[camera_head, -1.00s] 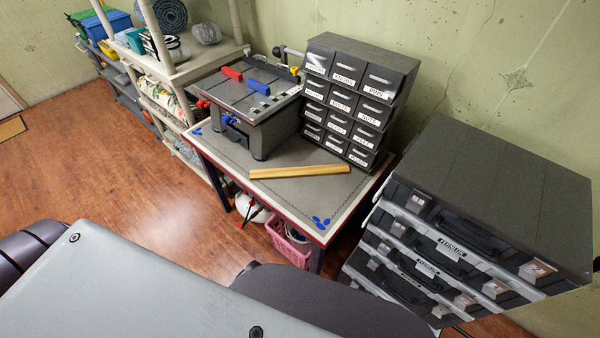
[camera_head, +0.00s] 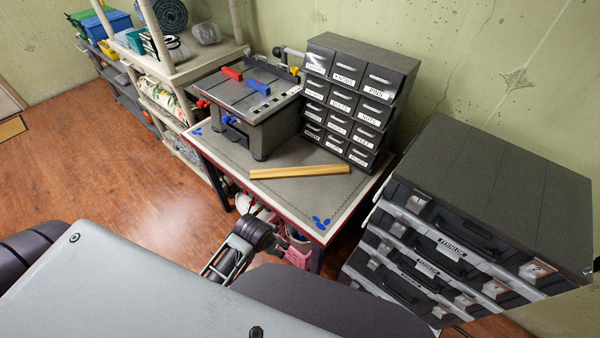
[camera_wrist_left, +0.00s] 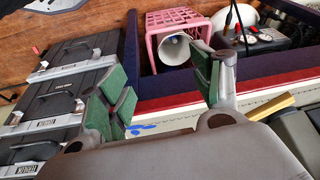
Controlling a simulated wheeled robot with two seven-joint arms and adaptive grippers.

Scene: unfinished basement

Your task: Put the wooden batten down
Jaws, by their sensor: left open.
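The wooden batten (camera_head: 300,172) is a long, light yellow-brown strip. It lies flat on the grey workbench top (camera_head: 290,194), in front of the drawer cabinet. Part of it shows at the right of the left wrist view (camera_wrist_left: 270,106). My left gripper (camera_head: 242,246) is low, at the front edge of the bench, apart from the batten. In the left wrist view its green-padded fingers (camera_wrist_left: 160,85) stand wide apart with nothing between them. My right gripper is not in view.
A bench machine (camera_head: 250,105) and a black drawer cabinet (camera_head: 360,100) stand at the back of the bench. A stack of dark tool cases (camera_head: 480,210) is at the right. A pink crate (camera_wrist_left: 180,20) sits under the bench. The floor at left is clear.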

